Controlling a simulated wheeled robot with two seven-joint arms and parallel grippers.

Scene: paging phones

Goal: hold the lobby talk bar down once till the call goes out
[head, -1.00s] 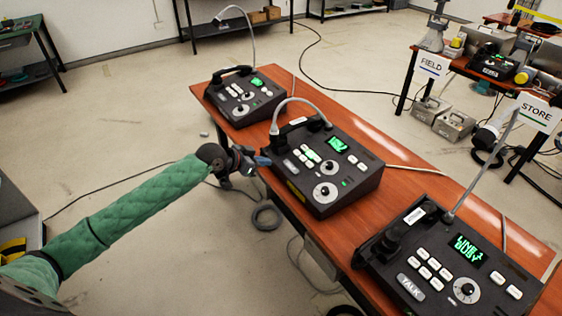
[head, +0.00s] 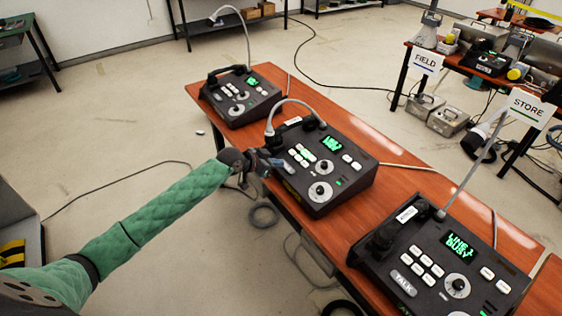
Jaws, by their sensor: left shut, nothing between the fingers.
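Three dark paging phones stand in a row on the desk; I cannot read which is the lobby one. The middle phone (head: 345,190) has a lit green screen (head: 332,143), white keys and a knob. A pale bar (head: 284,166) at its left front edge looks like its talk bar, partly hidden by my gripper. My left gripper (head: 270,163) is shut and empty, its tips at that bar; I cannot tell whether they press it. The near phone (head: 441,300) has a bar marked TALK (head: 402,281) and a screen reading LINE 1 BUSY (head: 459,245). My right gripper is out of view.
The far phone (head: 240,97) stands at the desk's back end. Gooseneck microphones rise from the phones, one arching over the middle phone. The orange-brown desk (head: 400,180) has bare room along its right side. Signs FIELD (head: 426,62) and STORE (head: 527,104) hang farther right.

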